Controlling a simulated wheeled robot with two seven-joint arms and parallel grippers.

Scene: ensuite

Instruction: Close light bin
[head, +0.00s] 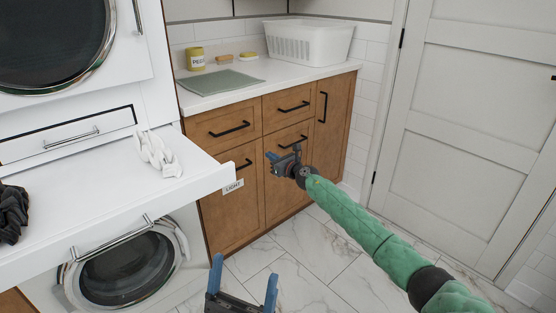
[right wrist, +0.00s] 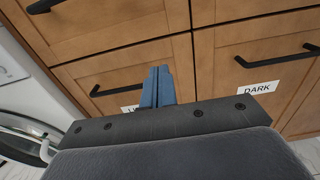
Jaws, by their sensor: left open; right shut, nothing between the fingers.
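The light bin (head: 233,214) is a wooden front with a black handle at the lower left of the cabinet, marked by a white LIGHT label (head: 233,186). Its front looks flush or nearly so; I cannot tell whether a small gap remains. In the right wrist view its handle (right wrist: 112,90) is left of my fingers, which partly cover the label. My right gripper (head: 271,157) is shut and empty, in front of the cabinet near the light and dark bins. It also shows in the right wrist view (right wrist: 158,72). My left gripper (head: 244,272) is open and empty, low above the floor.
The dark bin (right wrist: 252,62) is right of the light bin. A white pull-out shelf (head: 100,207) with a white cloth (head: 157,153) and a dark cloth (head: 12,211) juts out at left, above a washer (head: 122,267). A white basket (head: 308,43) stands on the counter.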

